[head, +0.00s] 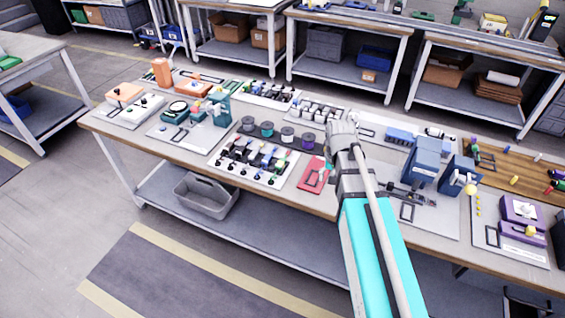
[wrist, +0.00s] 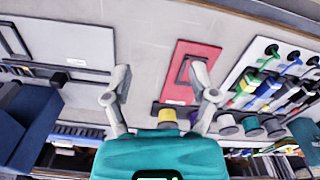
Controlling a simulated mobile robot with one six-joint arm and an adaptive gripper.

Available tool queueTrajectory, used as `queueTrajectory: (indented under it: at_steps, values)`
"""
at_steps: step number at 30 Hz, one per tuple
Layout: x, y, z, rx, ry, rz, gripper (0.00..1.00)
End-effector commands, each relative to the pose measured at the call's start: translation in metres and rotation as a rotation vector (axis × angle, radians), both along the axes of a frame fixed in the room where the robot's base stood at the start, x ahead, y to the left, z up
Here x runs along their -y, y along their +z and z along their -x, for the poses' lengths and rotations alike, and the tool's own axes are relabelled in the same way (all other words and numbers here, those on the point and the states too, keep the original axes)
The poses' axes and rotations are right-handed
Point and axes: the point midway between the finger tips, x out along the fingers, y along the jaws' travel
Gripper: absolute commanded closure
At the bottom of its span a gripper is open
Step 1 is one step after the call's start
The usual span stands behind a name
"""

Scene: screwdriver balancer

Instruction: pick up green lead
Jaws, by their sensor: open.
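The green lead (wrist: 246,84) lies among several coloured leads on a white board (wrist: 245,62) at the right of the wrist view. In the head view the board (head: 217,165) lies left of my arm; the leads are too small there to tell the green one surely. My gripper (wrist: 160,97) is open and empty, its two fingers spread wide. It is above the bench, to the left of the lead in the wrist view, and apart from it. In the head view my arm mostly hides the gripper.
A red plate (head: 313,175) with a dark outline lies between the board and my arm. Several spools (head: 287,134) stand behind the leads. Blue machines (head: 424,155) stand to the right of my arm. A grey bin (head: 205,197) sits on the shelf below.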

Motion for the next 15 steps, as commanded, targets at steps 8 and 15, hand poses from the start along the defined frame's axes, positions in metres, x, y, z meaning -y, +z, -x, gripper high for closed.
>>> queueTrajectory:
  at_steps: [8, 15]
  values:
    - [-0.099, 0.017, -0.119, 0.0, -0.134, -0.001, 0.26]
    - [-0.163, 0.024, -0.167, 0.0, -0.219, -0.001, 0.26]
